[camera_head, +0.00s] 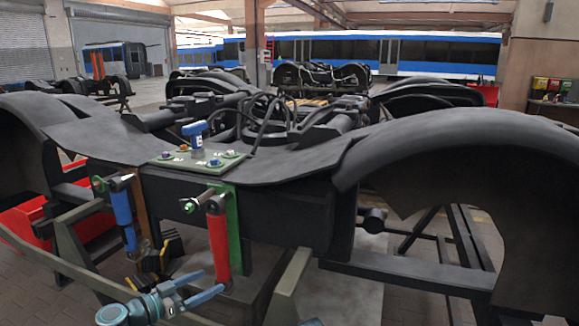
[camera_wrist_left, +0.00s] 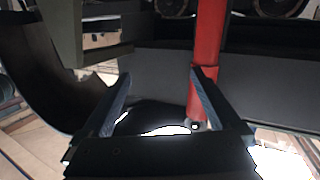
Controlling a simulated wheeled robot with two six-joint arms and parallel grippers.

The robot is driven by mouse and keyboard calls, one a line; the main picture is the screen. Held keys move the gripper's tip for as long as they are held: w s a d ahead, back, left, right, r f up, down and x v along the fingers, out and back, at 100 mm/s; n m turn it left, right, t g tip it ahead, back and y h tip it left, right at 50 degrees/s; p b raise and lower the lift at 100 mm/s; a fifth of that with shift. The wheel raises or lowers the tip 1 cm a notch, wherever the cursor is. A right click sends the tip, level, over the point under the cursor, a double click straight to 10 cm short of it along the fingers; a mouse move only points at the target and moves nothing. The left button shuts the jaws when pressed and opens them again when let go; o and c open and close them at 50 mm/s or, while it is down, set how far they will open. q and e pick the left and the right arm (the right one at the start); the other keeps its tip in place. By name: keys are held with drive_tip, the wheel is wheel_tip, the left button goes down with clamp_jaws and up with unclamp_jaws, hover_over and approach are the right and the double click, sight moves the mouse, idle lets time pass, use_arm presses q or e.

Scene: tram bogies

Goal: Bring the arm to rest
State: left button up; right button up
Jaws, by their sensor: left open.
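My left gripper (camera_head: 212,281) is low in front of the dark bogie frame (camera_head: 270,205), near the lower end of a red cylinder (camera_head: 218,240). Its two bluish fingers are apart, with nothing clamped between them. In the left wrist view, the open fingers (camera_wrist_left: 161,76) point toward the bogie. The red cylinder (camera_wrist_left: 208,50) hangs upright behind the right finger, and its lower end shows between the fingers. I cannot tell whether a finger touches it. My right gripper is in neither view.
A blue cylinder (camera_head: 122,215) hangs left of the red one. A yellow-and-black part (camera_head: 156,258) sits low between them. A green plate (camera_head: 172,163) with coloured bolts and a blue tool (camera_head: 196,131) lies on the bogie. A red bin (camera_head: 28,228) is at left.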

use_arm(q)
drive_tip(key=s+d+f+n+g+y, duration=0.1)
drive_tip(key=s+d+f+g+y, duration=0.2)
drive_tip(key=f, duration=0.4)
drive_tip(key=s+d+f+n+g+y, duration=0.1)
drive_tip(key=s+d+f+n+g, duration=0.15)
drive_tip(key=d+f+g, duration=0.35)
drive_tip(key=s+a+f+n+g+y, duration=0.3)
drive_tip(key=s+a+f+n+y, duration=0.1)
drive_tip(key=s+f+y, duration=0.25)
drive_tip(key=s+d+m+y, duration=0.2)
drive_tip(key=s+d+m, duration=0.3)
drive_tip(key=d, duration=0.6)
wheel_tip(320, 180, up, 18)
drive_tip(key=s+n+p, duration=0.1)
drive_tip(key=p, duration=1.6)
drive_tip(key=shift+g, duration=0.3)
drive_tip(key=shift+f, duration=0.15)
drive_tip(key=shift+c, duration=0.2)
